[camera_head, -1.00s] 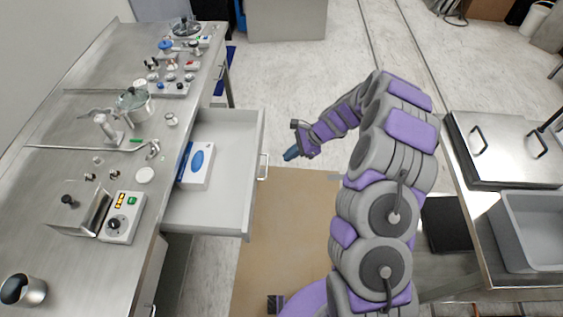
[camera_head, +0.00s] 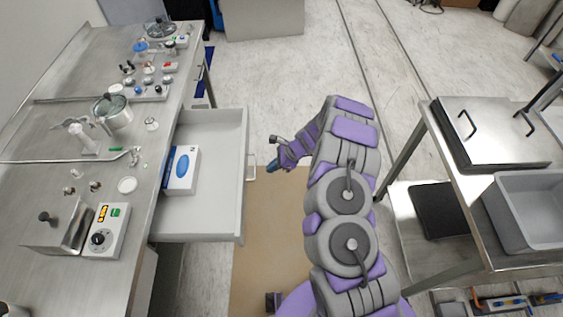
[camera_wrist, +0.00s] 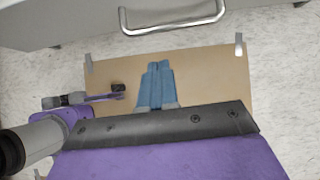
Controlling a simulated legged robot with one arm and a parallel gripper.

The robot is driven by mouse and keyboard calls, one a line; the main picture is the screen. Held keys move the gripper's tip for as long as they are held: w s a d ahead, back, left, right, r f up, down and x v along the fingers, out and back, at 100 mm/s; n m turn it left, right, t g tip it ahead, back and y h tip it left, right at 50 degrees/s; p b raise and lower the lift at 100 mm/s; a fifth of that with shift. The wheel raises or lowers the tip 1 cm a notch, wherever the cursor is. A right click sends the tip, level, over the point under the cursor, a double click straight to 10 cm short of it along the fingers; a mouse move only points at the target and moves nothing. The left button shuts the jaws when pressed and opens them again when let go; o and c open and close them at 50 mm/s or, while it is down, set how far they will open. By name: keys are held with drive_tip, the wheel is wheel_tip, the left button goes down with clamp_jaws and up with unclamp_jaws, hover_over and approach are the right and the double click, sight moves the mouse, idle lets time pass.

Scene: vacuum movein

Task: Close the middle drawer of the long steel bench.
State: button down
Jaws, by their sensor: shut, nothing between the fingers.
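The long steel bench (camera_head: 60,110) runs along the left in the head view. Its middle drawer (camera_head: 215,150) is pulled out over the floor and holds a white and blue box (camera_head: 181,170). The drawer's handle (camera_head: 251,167) is on its front; it also shows as a metal bar handle (camera_wrist: 172,22) at the top of the wrist view. My gripper (camera_head: 271,168) is just right of the handle, apart from it in the head view. In the wrist view its blue fingers (camera_wrist: 158,70) are together, empty, pointing toward the drawer front.
A second steel table (camera_head: 440,130) with a lidded steel unit (camera_head: 490,130) and a grey bin (camera_head: 530,215) stands at the right. A brown mat (camera_head: 270,220) lies on the floor under my arm. Open floor (camera_head: 310,70) extends ahead between the benches.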

drive_tip(key=a, duration=0.3)
drive_tip(key=shift+a+f+b, duration=0.25)
drive_tip(key=shift+a+b, duration=0.1)
drive_tip(key=shift+b, duration=0.05)
